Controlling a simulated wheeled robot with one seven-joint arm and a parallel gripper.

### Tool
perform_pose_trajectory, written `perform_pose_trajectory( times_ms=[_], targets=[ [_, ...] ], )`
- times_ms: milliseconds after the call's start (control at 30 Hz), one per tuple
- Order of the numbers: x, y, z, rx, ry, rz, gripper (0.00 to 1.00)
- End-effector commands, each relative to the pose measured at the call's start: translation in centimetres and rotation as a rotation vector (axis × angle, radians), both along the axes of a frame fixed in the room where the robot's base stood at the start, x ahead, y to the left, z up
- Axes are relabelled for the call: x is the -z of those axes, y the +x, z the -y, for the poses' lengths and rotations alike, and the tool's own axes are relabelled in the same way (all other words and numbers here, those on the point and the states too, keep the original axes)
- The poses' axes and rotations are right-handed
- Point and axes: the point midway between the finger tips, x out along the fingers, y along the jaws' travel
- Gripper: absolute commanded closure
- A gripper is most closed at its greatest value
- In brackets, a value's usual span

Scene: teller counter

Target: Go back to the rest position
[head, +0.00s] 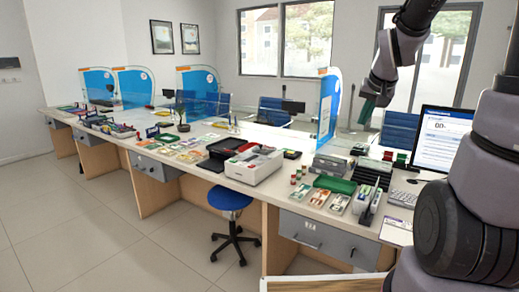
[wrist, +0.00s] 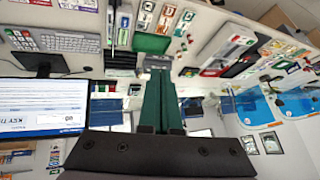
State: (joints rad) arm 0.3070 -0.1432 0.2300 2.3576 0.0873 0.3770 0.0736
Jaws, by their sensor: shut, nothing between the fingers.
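My gripper (head: 367,108) is raised above the right part of the counter in the head view, clear of everything on it. In the wrist view my gripper (wrist: 161,72) shows two green fingers lying together, with nothing between them. The long teller counter (head: 238,181) runs from the far left to the front right, below my gripper.
A monitor (head: 441,138) stands close on the right. A clear and blue partition (head: 327,108) stands left of my gripper. A white machine (head: 253,165), a green tray (head: 335,184) and banknote stacks crowd the counter. A blue stool (head: 229,199) stands on open floor.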

Motion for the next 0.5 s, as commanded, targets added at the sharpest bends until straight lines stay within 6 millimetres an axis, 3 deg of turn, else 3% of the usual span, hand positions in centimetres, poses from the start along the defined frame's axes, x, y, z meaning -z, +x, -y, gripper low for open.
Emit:
perform_pose_trajectory(
  times_ms=[33, 200, 400, 500],
  targets=[
    [-1.8, -1.8, -0.9, -0.008, 0.001, 0.012, 1.0],
    [-5.7, -8.3, -3.1, -0.028, 0.038, 0.016, 1.0],
    [-8.1, -15.2, -5.0, -0.061, 0.111, 0.02, 1.0],
    [-8.5, -17.4, -5.4, -0.075, 0.14, 0.019, 1.0]
  ],
)
